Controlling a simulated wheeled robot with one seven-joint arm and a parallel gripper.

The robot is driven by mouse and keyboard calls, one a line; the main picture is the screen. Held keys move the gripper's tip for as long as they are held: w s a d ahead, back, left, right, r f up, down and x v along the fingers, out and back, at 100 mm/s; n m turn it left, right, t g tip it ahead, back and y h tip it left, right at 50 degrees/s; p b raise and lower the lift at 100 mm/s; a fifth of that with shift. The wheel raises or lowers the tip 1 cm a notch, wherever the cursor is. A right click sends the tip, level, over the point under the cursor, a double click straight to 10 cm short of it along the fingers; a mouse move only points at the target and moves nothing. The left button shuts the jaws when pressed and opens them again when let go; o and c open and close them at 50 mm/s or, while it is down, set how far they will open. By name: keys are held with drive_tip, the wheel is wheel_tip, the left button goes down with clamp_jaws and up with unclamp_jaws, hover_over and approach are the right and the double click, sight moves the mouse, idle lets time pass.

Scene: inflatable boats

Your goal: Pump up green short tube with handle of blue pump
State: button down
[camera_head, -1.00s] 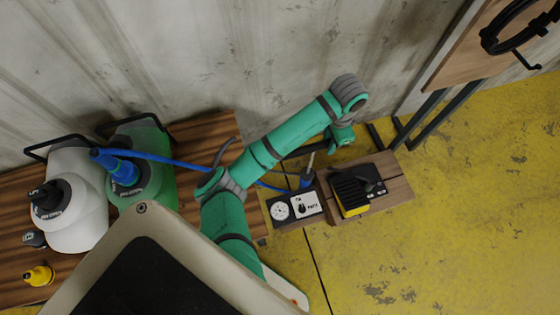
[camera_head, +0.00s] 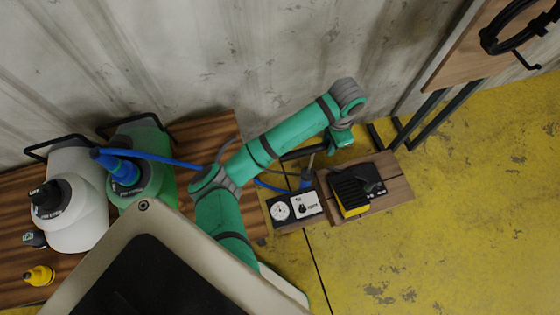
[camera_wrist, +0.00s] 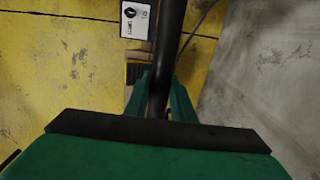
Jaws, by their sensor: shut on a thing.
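The green tube (camera_head: 158,183) stands at the left with a blue fitting (camera_head: 122,172) on its top. A blue hose (camera_head: 165,159) runs from this fitting behind my arm towards the blue pump (camera_head: 306,181). The pump's black handle (camera_head: 295,154) sits above the pump on a thin rod. My gripper (camera_head: 340,140) is shut on the handle at its right end. In the wrist view, the dark handle (camera_wrist: 168,55) runs between both fingers of my gripper (camera_wrist: 161,92). My arm hides part of the hose.
A gauge panel (camera_head: 294,208) and a black and yellow foot pedal (camera_head: 349,192) lie beside the pump. A white tube (camera_head: 75,215) with a black cap stands left of the green one, near a yellow fitting (camera_head: 39,275). The wall (camera_head: 240,60) is close behind. Yellow floor (camera_head: 450,220) is clear at right.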

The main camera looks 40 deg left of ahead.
wheel_tip(320, 180, down, 17)
drive_tip(key=shift+r, duration=0.2)
idle(0.5)
drive_tip(key=shift+d, duration=0.1)
drive_tip(key=c, duration=1.4)
unclamp_jaws()
drive_tip(key=shift+r, duration=0.1)
drive_tip(key=shift+o, duration=0.2)
drive_tip(key=shift+r, duration=0.1)
wheel_tip(320, 180, up, 7)
